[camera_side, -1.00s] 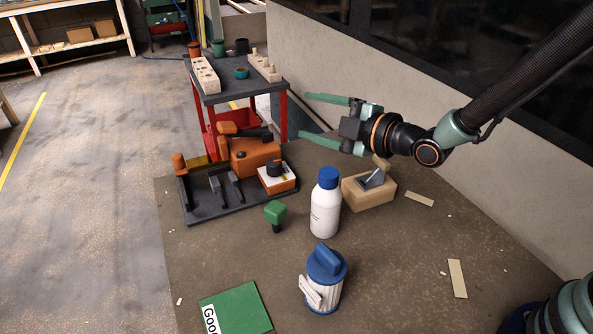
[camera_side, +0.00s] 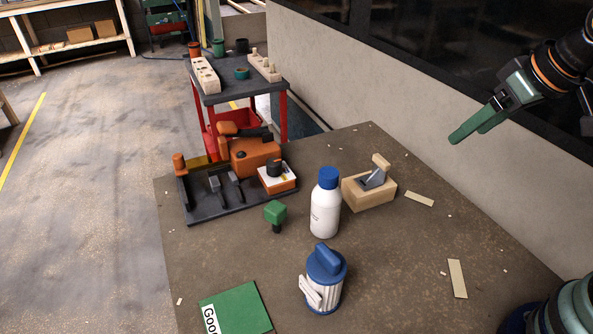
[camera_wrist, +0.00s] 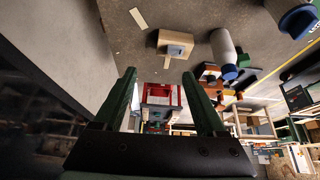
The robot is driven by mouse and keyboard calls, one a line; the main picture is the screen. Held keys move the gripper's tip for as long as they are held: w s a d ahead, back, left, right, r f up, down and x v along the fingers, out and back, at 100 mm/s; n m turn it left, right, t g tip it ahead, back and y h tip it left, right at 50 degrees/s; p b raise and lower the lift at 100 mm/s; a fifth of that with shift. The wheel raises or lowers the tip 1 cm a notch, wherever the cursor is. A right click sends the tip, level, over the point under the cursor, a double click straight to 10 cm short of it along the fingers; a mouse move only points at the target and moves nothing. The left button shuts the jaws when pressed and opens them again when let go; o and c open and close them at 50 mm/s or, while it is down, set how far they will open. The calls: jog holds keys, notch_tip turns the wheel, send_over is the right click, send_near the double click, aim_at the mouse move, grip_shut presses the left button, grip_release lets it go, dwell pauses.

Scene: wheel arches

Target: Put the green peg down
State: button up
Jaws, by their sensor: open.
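The green peg (camera_side: 275,213), with a blocky green head on a short dark stem, stands upright on the brown worktop (camera_side: 390,262), left of a white bottle. My gripper (camera_side: 462,137) is in the upper right of the side view, high above the worktop and well away from the peg. In the wrist view my gripper (camera_wrist: 160,76) has its two green fingers spread apart with nothing held between them.
A blue-topped canister (camera_side: 325,280) and a green book (camera_side: 237,311) are nearer. A dark tool tray (camera_side: 215,209) lies left. The worktop's right side is mostly clear.

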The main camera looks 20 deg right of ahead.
jog(key=shift+s, duration=0.25)
jog(key=shift+o, duration=0.6)
jog(key=w+a+r+n+g, duration=0.2)
jog(key=w+a+n+g, duration=0.1)
jog(key=w+a+n, duration=0.9)
jog(key=w+a+f+n+g, duration=0.1)
jog(key=w+a+f+n, duration=0.1)
jog(key=a+f+n, duration=0.3)
jog(key=w+a+f+n+g, duration=0.1)
jog(key=w+a+f+n, duration=0.2)
jog(key=a, duration=0.8)
notch_tip(320, 180, down, 3)
jog(key=n, duration=0.3)
jog(key=shift+a+r+n+g, duration=0.2)
jog(key=shift+n+g, duration=0.2)
jog(key=shift+f, duration=0.15)
